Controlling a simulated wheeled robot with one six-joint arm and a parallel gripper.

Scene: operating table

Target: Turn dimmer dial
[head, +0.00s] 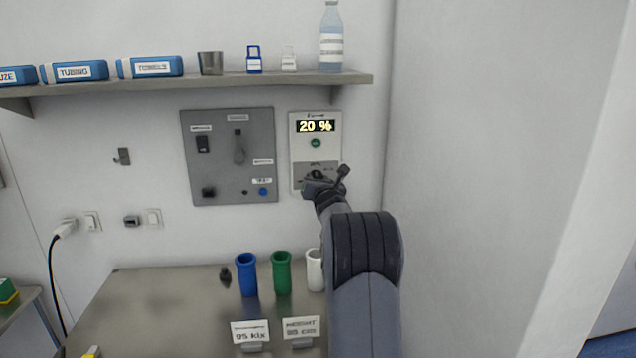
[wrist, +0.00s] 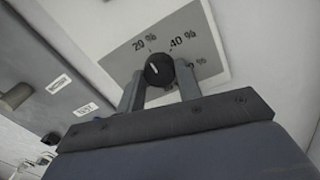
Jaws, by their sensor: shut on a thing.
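The dimmer dial (wrist: 159,69) is a round black knob with a white pointer line on a grey scale plate. In the wrist view the marks "20 %" and "40 %" show above it, and the pointer stands near upright, tilted a little toward "20 %". The white dimmer panel (head: 302,151) in the head view has a lit display (head: 316,126) reading "20 %". My gripper (wrist: 159,82) is shut on the dial, one finger on each side of it. It also shows in the head view (head: 319,180), where it hides part of the dial.
A grey switch panel (head: 222,165) is on the wall just left of the dimmer. A shelf (head: 270,78) with boxes and a bottle (head: 331,38) runs above. Below, a metal table (head: 170,300) holds blue, green and white cups (head: 282,273) and two signs (head: 250,332).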

